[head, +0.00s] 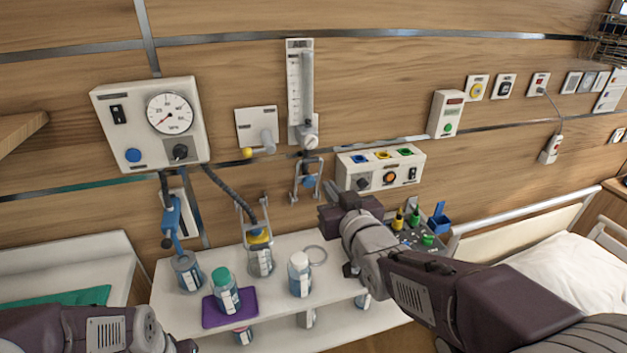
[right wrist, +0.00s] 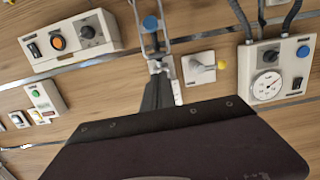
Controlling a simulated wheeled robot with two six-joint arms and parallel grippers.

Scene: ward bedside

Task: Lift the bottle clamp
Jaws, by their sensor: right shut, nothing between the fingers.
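A metal bottle clamp (head: 307,178) with a blue knob hangs upright on the wall below the AIR flowmeter (head: 300,90). In the right wrist view the clamp frame (right wrist: 150,35) shows at the top, just beyond my fingertips. A second, similar metal frame (head: 242,222) stands over a bottle with a yellow top on the shelf. My right gripper (head: 326,212) is shut and empty, below and slightly right of the hanging clamp; its fingers (right wrist: 159,82) point toward the clamp and appear apart from it. My left gripper (head: 186,347) is barely in frame at the bottom left; its fingers are hidden.
A control box (head: 382,168) is on the wall right of the clamp. A gauge panel (head: 150,125) with hoses is at left. A bed (head: 560,270) stands at right.

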